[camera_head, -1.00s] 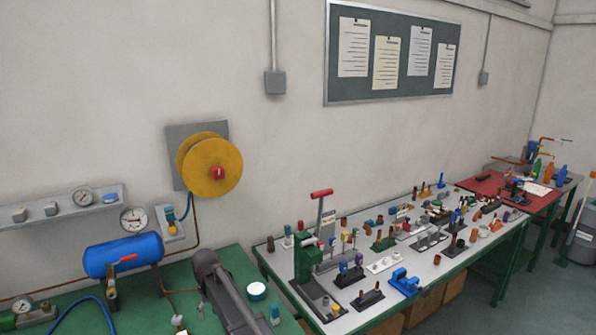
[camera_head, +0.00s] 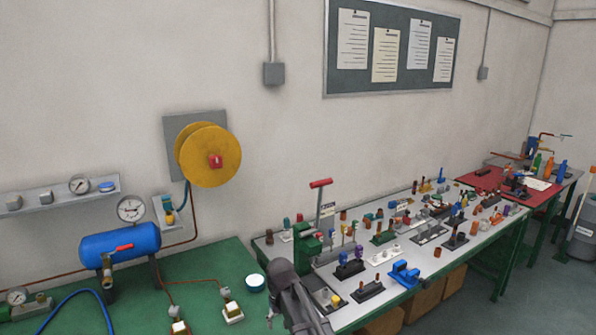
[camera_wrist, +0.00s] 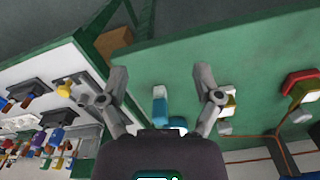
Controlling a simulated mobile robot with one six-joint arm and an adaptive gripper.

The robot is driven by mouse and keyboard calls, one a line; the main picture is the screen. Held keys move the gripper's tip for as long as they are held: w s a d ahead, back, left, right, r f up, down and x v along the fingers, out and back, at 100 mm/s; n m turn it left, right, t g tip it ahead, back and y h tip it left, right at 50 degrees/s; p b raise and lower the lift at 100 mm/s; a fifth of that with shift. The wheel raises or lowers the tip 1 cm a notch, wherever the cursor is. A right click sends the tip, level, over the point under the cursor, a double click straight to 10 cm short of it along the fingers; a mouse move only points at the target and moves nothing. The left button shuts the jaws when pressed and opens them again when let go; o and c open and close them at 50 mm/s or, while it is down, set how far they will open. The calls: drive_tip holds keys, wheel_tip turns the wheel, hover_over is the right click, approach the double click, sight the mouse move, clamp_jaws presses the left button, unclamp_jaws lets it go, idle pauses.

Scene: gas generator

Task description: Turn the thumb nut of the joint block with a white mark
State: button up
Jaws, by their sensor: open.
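Two small pale blocks with yellowish sides sit on copper pipe at the front of the green bench in the head view: one (camera_head: 232,312) to the right, one (camera_head: 180,327) at the bottom edge. They look like joint blocks; I cannot tell which bears a white mark, and their thumb nuts are too small to make out. My gripper (camera_wrist: 162,75) is open, its fingers spread wide, with nothing held. A blue and white cylinder (camera_wrist: 159,107) shows between the fingers in the wrist view, apart from them. A pale yellow-sided block (camera_wrist: 230,97) shows beside the right finger.
A blue tank (camera_head: 120,243) with a red lever and a gauge (camera_head: 131,209) stands on the green bench (camera_head: 205,268). A round tin (camera_head: 255,283) lies near my arm. The white-topped bench (camera_head: 330,272) at right is crowded with small fittings and a red-handled press (camera_head: 320,184).

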drive_tip(key=s+d+f+m+b, duration=0.1)
drive_tip(key=s+d+f+b, duration=0.1)
drive_tip(key=s+d, duration=0.4)
drive_tip(key=s+d+f+m+b, duration=0.2)
drive_tip(key=s+d, duration=0.5)
drive_tip(key=d, duration=0.8)
drive_tip(key=shift+s+d+f+m+b, duration=0.35)
drive_tip(key=shift+f+b, duration=0.2)
drive_tip(key=shift+f, duration=0.35)
drive_tip(key=shift+w, duration=0.1)
idle(0.6)
